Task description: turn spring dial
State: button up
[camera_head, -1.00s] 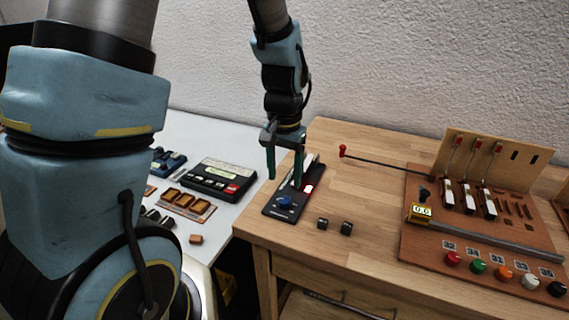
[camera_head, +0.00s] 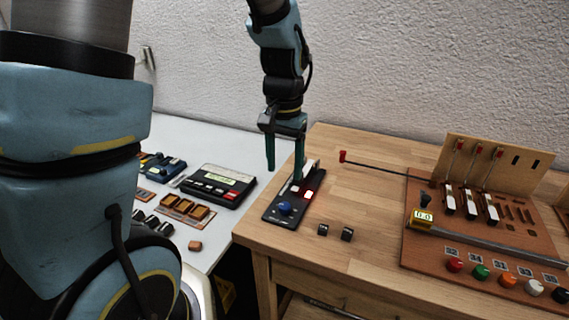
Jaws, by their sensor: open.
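A dark panel (camera_head: 270,217) lies at the left edge of the wooden bench. A round blue dial (camera_head: 285,208) sits on its near half, which I take to be the spring dial. A red light (camera_head: 308,195) glows on the panel's right side, and a pale upright part stands at its far end. My gripper (camera_head: 284,172) points down over the far part of the panel, with its two green fingers apart and nothing between them. The right finger overlaps the panel in the picture; I cannot tell whether it touches. The blue dial is clear of the fingers.
A red-tipped rod (camera_head: 343,156) reaches from the brown piano-action board (camera_head: 415,250). A white table (camera_head: 222,140) at left holds a black device (camera_head: 216,184).

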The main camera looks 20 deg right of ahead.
aim_at(285, 205)
notch_tip(285, 205, down, 11)
jog(key=b, duration=0.6)
jog(key=shift+r+b, duration=0.1)
jog(key=shift+b, duration=0.2)
grip_shut()
dwell(0.6)
